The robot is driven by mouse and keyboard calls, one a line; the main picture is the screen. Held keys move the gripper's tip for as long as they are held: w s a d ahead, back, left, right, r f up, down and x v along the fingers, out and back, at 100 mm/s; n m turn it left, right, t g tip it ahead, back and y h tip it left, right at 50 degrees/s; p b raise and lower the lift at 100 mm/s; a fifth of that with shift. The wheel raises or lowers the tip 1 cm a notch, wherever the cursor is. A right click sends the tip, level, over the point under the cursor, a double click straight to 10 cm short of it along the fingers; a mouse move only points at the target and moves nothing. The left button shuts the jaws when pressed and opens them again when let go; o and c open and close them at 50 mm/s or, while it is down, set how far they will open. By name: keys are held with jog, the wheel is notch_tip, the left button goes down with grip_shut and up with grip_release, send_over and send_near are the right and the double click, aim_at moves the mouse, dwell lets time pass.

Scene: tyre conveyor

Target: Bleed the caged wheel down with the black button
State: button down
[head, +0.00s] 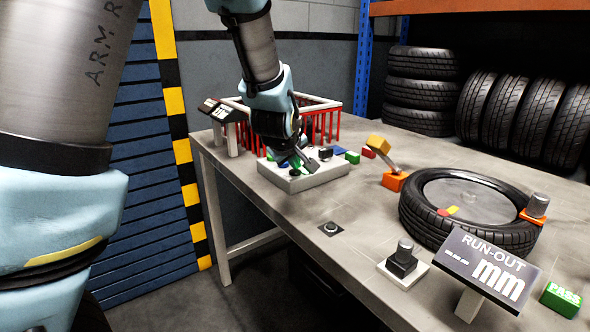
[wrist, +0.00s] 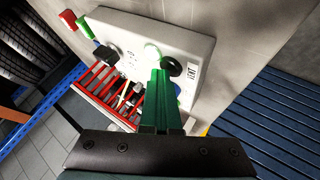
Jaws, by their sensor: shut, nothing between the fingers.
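The pale control box (head: 300,182) stands on the table in front of the red cage (head: 325,128). In the head view my gripper (head: 295,163) is low over the box, and my wrist hides much of the cage. The caged wheel cannot be made out clearly.
A small dark display (head: 222,111) stands left of the cage. To the right are a tyre (head: 470,215) lying flat, an orange-based lever (head: 388,165), a black knob (head: 402,258) and the run-out sign (head: 487,265).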

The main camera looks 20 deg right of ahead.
aim_at(294, 173)
jog(key=shift+r, duration=0.1)
dwell(0.6)
jog(key=shift+r+p, duration=0.85)
jog(key=shift+r, duration=0.05)
jog(key=shift+r, duration=0.1)
notch_tip(294, 173, up, 5)
jog(key=p, duration=0.4)
jog(key=shift+a, duration=0.1)
